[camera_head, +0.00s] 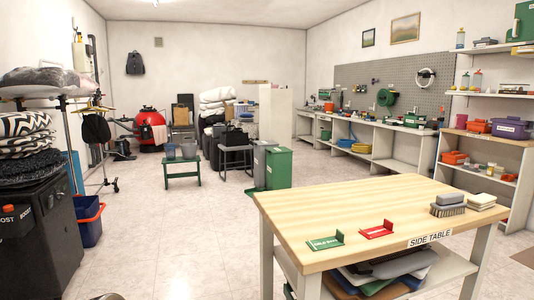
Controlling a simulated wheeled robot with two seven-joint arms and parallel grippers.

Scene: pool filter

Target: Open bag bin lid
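Two tall narrow bins stand together on the floor in the middle of the room, beyond the side table. One is a green bin (279,168) with a small pale label, too small to read. The other is a grey bin (262,165) just left of it. Both appear closed on top. I cannot tell from the labels which one is the bag bin. Neither of my grippers is in view.
A wooden side table (340,205) fills the right foreground, with green (326,241) and red (377,230) sign holders on it. A dark cabinet (42,235) stands at left. A green stool (183,172) is left of the bins. The floor (180,235) at centre-left is clear.

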